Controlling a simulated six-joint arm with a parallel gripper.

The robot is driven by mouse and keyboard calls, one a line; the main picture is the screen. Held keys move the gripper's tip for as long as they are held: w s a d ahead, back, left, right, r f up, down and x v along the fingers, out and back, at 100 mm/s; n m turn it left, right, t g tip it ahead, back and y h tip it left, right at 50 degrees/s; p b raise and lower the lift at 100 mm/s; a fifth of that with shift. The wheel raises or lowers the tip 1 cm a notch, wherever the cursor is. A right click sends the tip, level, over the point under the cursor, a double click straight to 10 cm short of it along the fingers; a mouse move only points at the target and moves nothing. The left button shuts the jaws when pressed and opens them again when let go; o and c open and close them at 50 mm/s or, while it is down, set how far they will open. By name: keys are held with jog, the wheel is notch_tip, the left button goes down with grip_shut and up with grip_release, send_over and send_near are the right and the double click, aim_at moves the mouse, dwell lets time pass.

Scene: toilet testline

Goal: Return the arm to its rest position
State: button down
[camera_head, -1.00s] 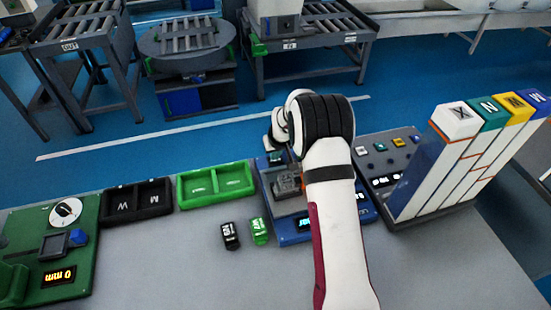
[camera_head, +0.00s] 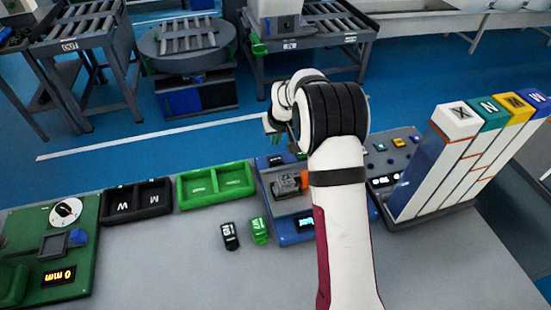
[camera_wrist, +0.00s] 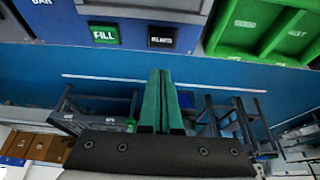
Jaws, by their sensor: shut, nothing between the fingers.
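My arm (camera_head: 340,220) reaches from the bottom edge over the grey table, its wrist bent above the table's far edge. My gripper (camera_head: 272,130) is partly hidden behind the wrist in the head view. In the wrist view, the green fingers of my gripper (camera_wrist: 162,75) lie side by side, shut, with nothing between them. They are clear of the blue station (camera_head: 297,226), which stands left of my arm and is partly covered by it. A grey and orange part (camera_head: 290,183) sits on that station.
A green two-part tray (camera_head: 215,185) and a black one (camera_head: 137,200) stand left of the blue station. Small black (camera_head: 230,236) and green (camera_head: 259,230) blocks lie in front. Tall coloured columns (camera_head: 440,160) stand on the right. A green dial panel (camera_head: 55,240) is far left.

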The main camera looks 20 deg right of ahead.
jog(key=s+a+r+m+g, duration=0.1)
jog(key=s+a+r, duration=0.1)
jog(key=s+r, duration=0.35)
jog(key=s+a+r+m+g+y, duration=0.1)
jog(key=s+a+r, duration=0.15)
jog(key=s, duration=0.65)
jog(key=s+a+r+m, duration=0.1)
jog(key=s+a+r, duration=0.1)
jog(key=s+r, duration=0.35)
jog(key=s+a+f+m+g, duration=0.1)
jog(key=s, duration=1)
jog(key=s+a+f+m+g, duration=0.1)
jog(key=s+a, duration=0.1)
jog(key=s, duration=0.9)
jog(key=shift+s+a+m+g+y, duration=0.2)
jog(key=shift+s+m+g+y, duration=0.1)
jog(key=shift+g+y, duration=0.1)
jog(key=shift+w, duration=0.1)
